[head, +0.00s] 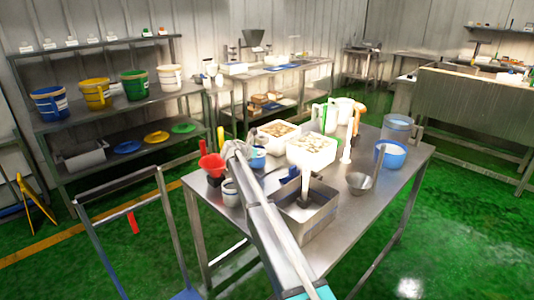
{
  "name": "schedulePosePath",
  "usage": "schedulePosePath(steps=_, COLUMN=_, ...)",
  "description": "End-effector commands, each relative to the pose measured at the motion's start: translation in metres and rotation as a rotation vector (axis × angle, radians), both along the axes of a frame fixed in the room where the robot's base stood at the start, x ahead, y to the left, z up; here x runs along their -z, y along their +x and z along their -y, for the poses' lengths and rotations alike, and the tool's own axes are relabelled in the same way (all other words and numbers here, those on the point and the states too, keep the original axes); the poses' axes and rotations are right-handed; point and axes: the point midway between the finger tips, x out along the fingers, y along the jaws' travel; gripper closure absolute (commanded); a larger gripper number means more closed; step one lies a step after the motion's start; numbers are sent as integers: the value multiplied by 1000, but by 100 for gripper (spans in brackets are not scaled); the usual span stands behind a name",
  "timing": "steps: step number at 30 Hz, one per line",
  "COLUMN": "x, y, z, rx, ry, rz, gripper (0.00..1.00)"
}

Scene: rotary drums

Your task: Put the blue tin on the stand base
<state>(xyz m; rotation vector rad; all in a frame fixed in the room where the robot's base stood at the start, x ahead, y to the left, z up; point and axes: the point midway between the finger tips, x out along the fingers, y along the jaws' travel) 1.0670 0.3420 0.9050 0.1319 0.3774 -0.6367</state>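A small blue tin (257,157) stands on the steel table, just right of the far end of my arm. It is small and partly hidden, so I cannot tell whether it is the task's tin. A larger round blue-rimmed tub (390,155) stands at the table's right side. I cannot make out the stand base for certain. A pale upright post (305,183) rises from a steel tray at the table's front, its foot dark. My grey arm reaches from the bottom centre up over the table's left part. No gripper fingers can be made out at its far end.
The steel table (400,185) is crowded with white food boxes (311,151), a red funnel (212,166) and a metal cup (359,183). Its front right is bare. A shelf (115,104) with coloured buckets stands back left. A blue-framed trolley (126,205) stands front left.

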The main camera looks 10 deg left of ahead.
Motion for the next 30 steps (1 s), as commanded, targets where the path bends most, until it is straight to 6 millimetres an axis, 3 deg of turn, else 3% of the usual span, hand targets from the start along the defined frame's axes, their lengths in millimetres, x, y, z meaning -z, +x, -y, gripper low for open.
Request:
schedulePosePath(steps=7, x=0, y=29, z=21, rx=2, ry=-1, rz=0, gripper=100)
schedulePosePath(steps=12, x=12, y=26, z=20, rx=0, ry=0, rz=0, gripper=100)
schedulePosePath(steps=28, x=16, y=26, z=21, rx=1, ry=0, rz=0, gripper=100)
schedulePosePath(steps=30, x=15, y=26, z=21, rx=1, ry=0, rz=0, gripper=84)
